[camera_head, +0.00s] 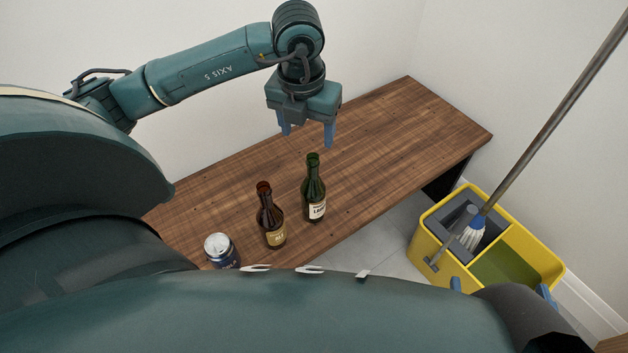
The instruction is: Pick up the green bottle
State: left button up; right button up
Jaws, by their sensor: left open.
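The green bottle (314,188) stands upright on the wooden counter (390,130), with a pale label on its lower part. My left gripper (307,136) points down above the counter, over and just behind the green bottle in the picture. Its blue fingers are apart with nothing between them. The fingertips look close to the bottle's mouth but apart from it. My right gripper does not show clearly; only blue tips like its fingers may show at the lower right, by the yellow bucket.
A brown bottle (270,220) stands just left of the green one. A can (221,251) is further left, partly hidden by my body. A yellow mop bucket (517,252) with a mop (545,130) stands on the floor at right. The counter's far right is clear.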

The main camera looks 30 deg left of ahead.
aim_at(312, 157)
pick_arm(q)
jog(key=f, duration=0.2)
jog(key=f+b, duration=0.1)
jog(key=f, duration=0.3)
jog(key=shift+w+f, duration=0.1)
jog(key=shift+w, duration=0.25)
jog(key=f, duration=0.1)
jog(key=f+b, duration=0.1)
jog(key=f, duration=0.1)
jog(key=f+b, duration=0.1)
jog(key=shift+w+d+f, duration=0.2)
jog(key=shift+w, duration=0.15)
jog(key=shift+f, duration=0.3)
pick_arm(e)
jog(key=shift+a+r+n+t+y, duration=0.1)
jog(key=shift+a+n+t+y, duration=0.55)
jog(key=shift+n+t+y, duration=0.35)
pick_arm(q)
grip_shut()
